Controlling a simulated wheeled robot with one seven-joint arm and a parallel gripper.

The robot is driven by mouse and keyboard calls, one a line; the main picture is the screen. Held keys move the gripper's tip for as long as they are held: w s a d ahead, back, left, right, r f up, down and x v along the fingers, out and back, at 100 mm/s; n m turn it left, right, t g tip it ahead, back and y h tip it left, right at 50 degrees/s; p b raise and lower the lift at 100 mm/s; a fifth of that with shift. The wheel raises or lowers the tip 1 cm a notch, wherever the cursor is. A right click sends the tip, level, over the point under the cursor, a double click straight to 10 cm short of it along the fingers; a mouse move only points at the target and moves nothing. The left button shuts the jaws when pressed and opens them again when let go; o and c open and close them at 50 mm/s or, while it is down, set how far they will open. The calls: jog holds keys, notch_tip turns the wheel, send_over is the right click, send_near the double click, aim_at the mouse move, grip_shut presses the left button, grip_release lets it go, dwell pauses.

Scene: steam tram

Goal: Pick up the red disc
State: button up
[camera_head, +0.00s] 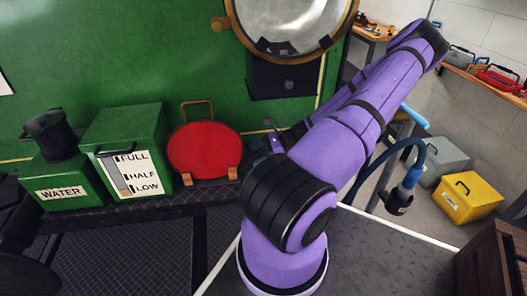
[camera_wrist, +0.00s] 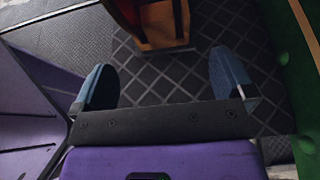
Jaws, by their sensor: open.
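The red disc (camera_head: 205,150) stands upright in two small wooden holders on a dark ledge, against the green wall, with a brass handle (camera_head: 198,107) on top. In the wrist view a wooden holder (camera_wrist: 165,30) shows at the top, with a bit of red, probably the disc, at its left. My gripper is just right of the disc in the head view, mostly hidden behind my purple arm. In the wrist view my gripper (camera_wrist: 160,75) has its two blue-grey fingers wide apart, with only dark patterned surface between them. The holder lies beyond the fingertips.
A green box with a FULL/HALF/LOW label (camera_head: 125,150) stands left of the disc, with a WATER can (camera_head: 62,185) farther left. A dark box (camera_head: 285,80) and round brass-rimmed window (camera_head: 290,20) are above right. A yellow box (camera_head: 468,197) sits on the floor at right.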

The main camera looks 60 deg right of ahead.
aim_at(238, 172)
jog(key=x, duration=0.8)
jog(key=shift+s, duration=0.1)
jog(key=c, duration=1.7)
